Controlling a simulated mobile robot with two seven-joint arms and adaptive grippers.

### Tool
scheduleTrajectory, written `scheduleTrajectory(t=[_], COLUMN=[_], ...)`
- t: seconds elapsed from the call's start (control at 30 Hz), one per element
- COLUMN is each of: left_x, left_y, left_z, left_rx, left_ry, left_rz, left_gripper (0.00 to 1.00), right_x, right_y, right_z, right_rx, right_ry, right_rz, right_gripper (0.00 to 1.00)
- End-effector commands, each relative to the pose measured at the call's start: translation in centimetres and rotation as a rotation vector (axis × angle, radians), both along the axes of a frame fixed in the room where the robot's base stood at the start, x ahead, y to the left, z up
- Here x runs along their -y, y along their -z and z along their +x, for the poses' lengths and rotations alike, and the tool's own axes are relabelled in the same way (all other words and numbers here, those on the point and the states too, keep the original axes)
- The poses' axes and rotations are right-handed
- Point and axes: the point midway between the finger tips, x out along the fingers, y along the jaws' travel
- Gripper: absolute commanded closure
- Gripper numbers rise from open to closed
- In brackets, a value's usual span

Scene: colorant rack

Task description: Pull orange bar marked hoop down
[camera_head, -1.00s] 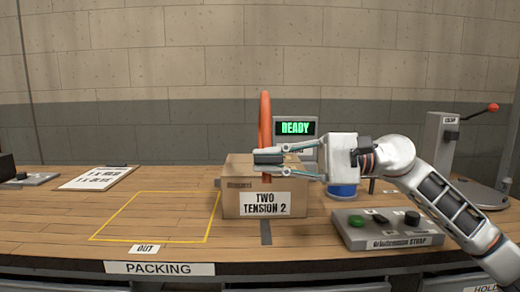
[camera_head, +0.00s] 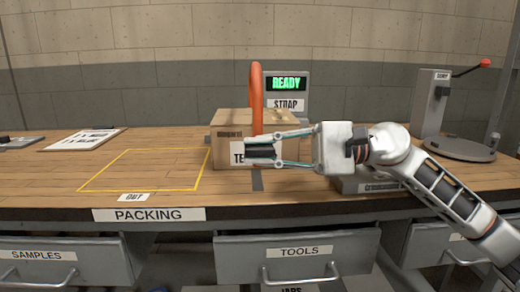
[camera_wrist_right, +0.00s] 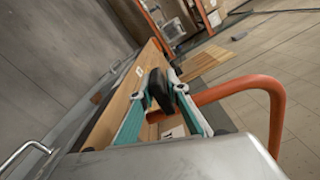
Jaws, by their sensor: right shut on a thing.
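The orange bar (camera_head: 256,88) is a hoop rising above the cardboard box (camera_head: 228,125) in the head view. In the right wrist view the orange bar (camera_wrist_right: 240,90) curves out beside the fingers and bends down at the right. My right gripper (camera_head: 261,149) is in front of the box and below the hoop's top. Its dark pads, also seen in the right wrist view (camera_wrist_right: 161,91), are shut on the bar. The pads hide the held part, and the gripper covers much of the box's label. My left gripper is not in view.
A display reading READY (camera_head: 287,84) stands behind the box. A control panel (camera_head: 352,184) is partly under my right arm. A lever stand (camera_head: 431,105) is at the right. A yellow outlined area (camera_head: 150,170) at left is empty. Drawers line the bench front.

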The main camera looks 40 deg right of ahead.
Motion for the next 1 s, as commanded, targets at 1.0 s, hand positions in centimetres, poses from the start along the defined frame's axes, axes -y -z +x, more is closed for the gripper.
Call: scheduleTrajectory(t=[1.0], left_x=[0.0], left_y=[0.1], left_z=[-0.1], left_rx=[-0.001], left_ry=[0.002], left_rz=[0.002], left_gripper=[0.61], right_x=[6.0], right_y=[0.2], right_z=[-3.5], right_rx=[-0.007], right_ry=[0.004], right_rz=[0.002], right_gripper=[0.72])
